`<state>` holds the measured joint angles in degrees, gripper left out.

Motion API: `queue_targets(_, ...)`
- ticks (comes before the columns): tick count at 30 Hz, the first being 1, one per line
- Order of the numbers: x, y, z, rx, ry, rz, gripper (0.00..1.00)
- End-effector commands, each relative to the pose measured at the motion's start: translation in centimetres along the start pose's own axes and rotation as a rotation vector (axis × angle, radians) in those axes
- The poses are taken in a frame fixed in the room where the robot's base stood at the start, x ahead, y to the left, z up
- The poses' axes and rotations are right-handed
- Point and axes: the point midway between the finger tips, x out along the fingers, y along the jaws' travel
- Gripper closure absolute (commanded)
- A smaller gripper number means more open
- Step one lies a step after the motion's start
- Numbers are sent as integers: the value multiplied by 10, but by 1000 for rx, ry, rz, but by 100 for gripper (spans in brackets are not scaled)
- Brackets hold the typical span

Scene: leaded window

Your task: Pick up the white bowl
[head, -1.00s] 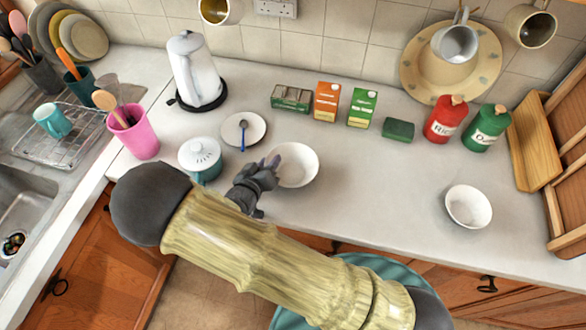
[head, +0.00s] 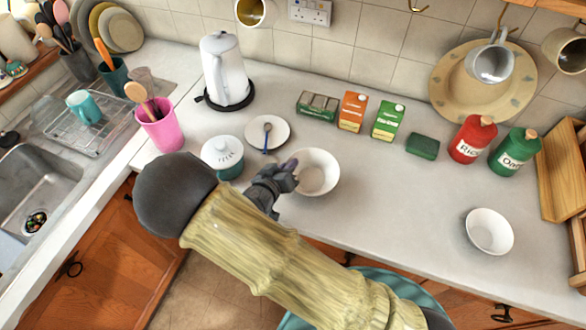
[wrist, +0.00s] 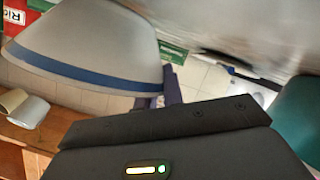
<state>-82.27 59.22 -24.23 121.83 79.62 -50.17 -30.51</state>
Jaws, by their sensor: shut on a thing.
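A white bowl (head: 319,174) is in the middle of the counter in the head view. My gripper (head: 288,170) is at its left rim, shut on it. In the wrist view the bowl (wrist: 95,45) is large and close, with a blue band, and the fingers (wrist: 168,92) meet its edge. I cannot tell whether the bowl touches the counter. A second white bowl (head: 490,232) sits apart on the right of the counter, untouched.
Cartons (head: 352,112), a green sponge (head: 422,146) and a red canister (head: 472,139) line the back. Counter between the bowls is clear.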

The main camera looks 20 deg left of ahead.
Motion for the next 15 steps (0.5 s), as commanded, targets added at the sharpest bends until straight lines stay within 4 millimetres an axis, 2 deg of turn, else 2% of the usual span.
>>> queue_targets(9,-16,27,-42,7,3,1,100)
queue_targets(15,-25,41,-62,4,2,2,100)
